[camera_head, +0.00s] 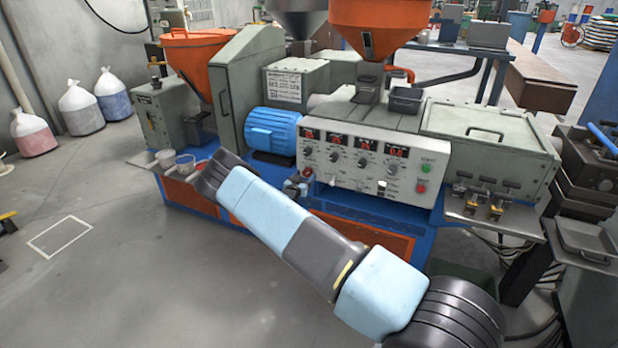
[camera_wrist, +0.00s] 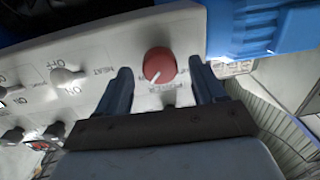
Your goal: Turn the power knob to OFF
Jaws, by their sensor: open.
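The red round power knob (camera_wrist: 159,64) sits on the pale control panel (camera_wrist: 205,22) in the wrist view. A small white mark on the knob points to the lower left of the picture. Lettering around the knob is upside down and partly covered, so I cannot read its positions clearly. My gripper (camera_wrist: 161,75) is open, with one dark blue finger on each side of the knob. I cannot tell whether the fingers touch it. In the head view the red knob (camera_head: 307,172) shows small at the panel's left end.
A white HEAT switch (camera_wrist: 68,75) with ON and OFF lettering is beside the knob, left of my fingers. A blue motor (camera_head: 272,131) adjoins the panel's left end.

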